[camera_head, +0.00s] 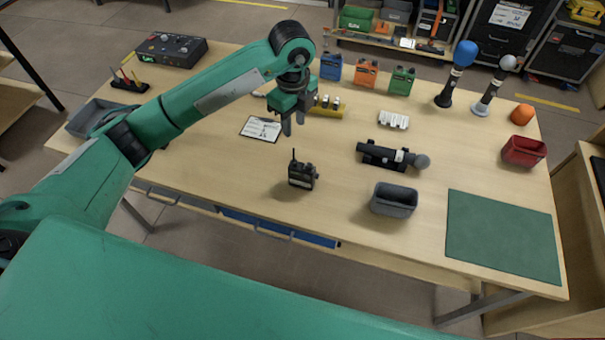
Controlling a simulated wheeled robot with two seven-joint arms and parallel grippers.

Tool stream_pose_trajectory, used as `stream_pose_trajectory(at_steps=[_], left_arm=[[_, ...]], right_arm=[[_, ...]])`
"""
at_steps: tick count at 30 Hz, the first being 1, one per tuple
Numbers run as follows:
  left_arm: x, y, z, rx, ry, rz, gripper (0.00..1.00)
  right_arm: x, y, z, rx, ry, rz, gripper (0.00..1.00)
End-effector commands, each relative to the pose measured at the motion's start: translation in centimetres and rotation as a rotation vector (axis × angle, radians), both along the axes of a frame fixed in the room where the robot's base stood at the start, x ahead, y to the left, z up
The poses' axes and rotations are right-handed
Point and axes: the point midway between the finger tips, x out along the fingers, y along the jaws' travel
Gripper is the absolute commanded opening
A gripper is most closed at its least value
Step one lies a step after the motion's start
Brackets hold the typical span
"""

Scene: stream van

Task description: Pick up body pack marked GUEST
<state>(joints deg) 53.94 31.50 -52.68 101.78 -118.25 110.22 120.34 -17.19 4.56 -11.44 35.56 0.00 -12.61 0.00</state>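A small black device with a short antenna (302,174), which looks like a body pack, stands upright on the table near its front middle. No GUEST marking is readable on it. Three pouch-like packs stand in a row at the back: blue (331,67), orange (366,74) and green (402,81); their labels are too small to read. My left gripper (293,128) points down above the table, behind and above the black device and apart from it. Its two fingers show a gap with nothing between them. My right gripper is not in view.
A microphone lies in a black cradle (380,158), with a grey bin (394,199) in front. A white card (261,129) and a yellow rack (326,108) are near my gripper. A green mat (502,238), a red bin (523,151) and standing microphones (458,74) are right.

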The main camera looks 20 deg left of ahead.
Motion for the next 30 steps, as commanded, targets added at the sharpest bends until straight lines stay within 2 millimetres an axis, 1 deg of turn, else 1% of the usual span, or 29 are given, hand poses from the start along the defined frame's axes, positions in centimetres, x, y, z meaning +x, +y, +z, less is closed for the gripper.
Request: stream_pose_trajectory(at_steps=[1, 6, 9, 12, 15, 17, 22, 24, 27, 30], left_arm=[[-0.2, 0.0, -0.9, 0.001, 0.006, 0.000, 0.32], [-0.2, 0.0, -4.3, -0.001, 0.006, -0.002, 0.32], [-0.1, 0.0, -5.8, -0.002, 0.004, -0.002, 0.32], [-0.1, 0.0, -6.6, -0.003, 0.003, -0.002, 0.32], [-0.1, 0.0, -7.1, -0.003, 0.003, -0.003, 0.32], [-0.1, 0.1, -7.5, -0.004, 0.004, -0.003, 0.32], [-0.3, 0.3, -9.7, -0.003, 0.005, -0.003, 0.32], [-0.2, 0.3, -10.8, -0.005, 0.004, -0.002, 0.32], [-0.2, 0.3, -11.8, -0.004, 0.003, -0.002, 0.32], [-0.2, 0.3, -12.1, -0.004, 0.001, -0.004, 0.32]], right_arm=[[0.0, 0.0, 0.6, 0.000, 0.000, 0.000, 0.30], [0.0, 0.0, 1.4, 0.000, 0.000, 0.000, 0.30], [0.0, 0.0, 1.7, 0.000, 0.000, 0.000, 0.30], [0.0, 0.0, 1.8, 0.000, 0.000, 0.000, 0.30], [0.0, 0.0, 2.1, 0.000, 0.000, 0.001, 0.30], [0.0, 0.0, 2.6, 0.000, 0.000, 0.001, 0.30], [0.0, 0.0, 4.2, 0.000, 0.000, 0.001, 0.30], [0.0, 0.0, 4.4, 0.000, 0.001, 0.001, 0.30], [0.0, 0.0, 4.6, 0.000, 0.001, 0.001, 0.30], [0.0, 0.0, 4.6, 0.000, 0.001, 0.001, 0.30]])
